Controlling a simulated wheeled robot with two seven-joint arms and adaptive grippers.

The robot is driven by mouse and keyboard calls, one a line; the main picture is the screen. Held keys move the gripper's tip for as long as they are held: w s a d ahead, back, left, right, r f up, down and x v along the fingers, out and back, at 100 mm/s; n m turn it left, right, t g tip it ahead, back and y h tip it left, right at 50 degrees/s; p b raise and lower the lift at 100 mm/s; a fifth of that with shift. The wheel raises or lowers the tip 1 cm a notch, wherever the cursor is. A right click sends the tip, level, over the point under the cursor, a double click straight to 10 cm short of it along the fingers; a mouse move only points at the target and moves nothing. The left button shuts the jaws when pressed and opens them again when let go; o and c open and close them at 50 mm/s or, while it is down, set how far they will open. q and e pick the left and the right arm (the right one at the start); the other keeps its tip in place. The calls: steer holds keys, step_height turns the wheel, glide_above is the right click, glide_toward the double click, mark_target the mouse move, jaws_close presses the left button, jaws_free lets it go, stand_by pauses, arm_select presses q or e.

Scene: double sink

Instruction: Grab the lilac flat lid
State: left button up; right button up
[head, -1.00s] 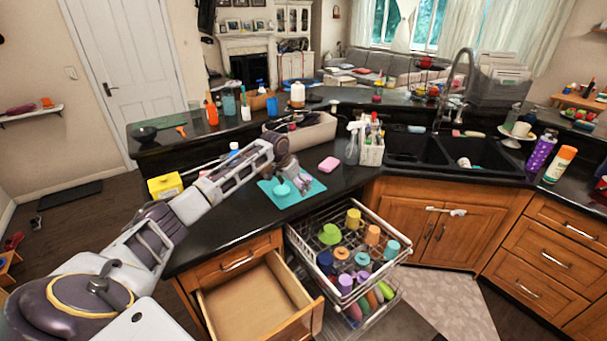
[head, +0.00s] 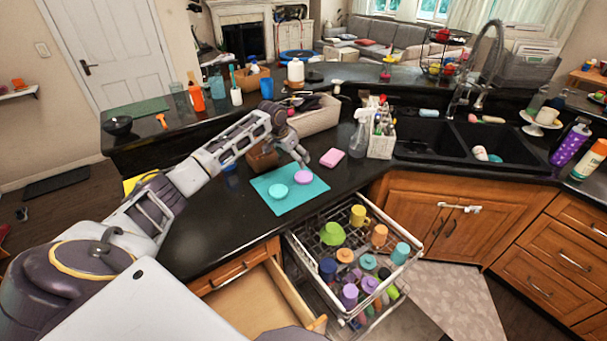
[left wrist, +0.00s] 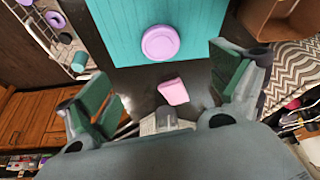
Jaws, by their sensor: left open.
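The lilac flat lid (head: 303,176) lies on the right part of a teal mat (head: 292,196) on the black counter. A turquoise lid (head: 278,191) lies just left of it on the mat. In the left wrist view the lilac lid (left wrist: 160,42) shows whole near the top, on the teal mat (left wrist: 125,25). My left gripper (head: 316,161) is open and empty above the counter, just beyond the lid in the head view. In the left wrist view its spread fingers (left wrist: 162,80) lie below the lid. My right gripper is not in view.
A pink sponge (head: 332,158) lies on the counter near the left gripper. A caddy of bottles (head: 381,145) and a spray bottle (head: 359,138) stand to the right. An open dish rack (head: 318,247) of cups and an open drawer (head: 240,300) are below the counter.

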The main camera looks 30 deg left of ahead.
arm_select(q)
glide_above(303, 176)
steer(key=s, duration=0.3)
steer(key=shift+w+f, duration=0.15)
steer(key=shift+f, duration=3.7)
steer(key=shift+f, duration=0.2)
steer(key=shift+x, duration=0.85)
steer(key=shift+w+f+b, duration=0.3)
steer(key=shift+f+b, duration=0.25)
steer(key=shift+f, duration=0.05)
steer(key=shift+b+x, duration=0.95)
steer(key=shift+b, duration=0.35)
steer(key=shift+c, duration=0.4)
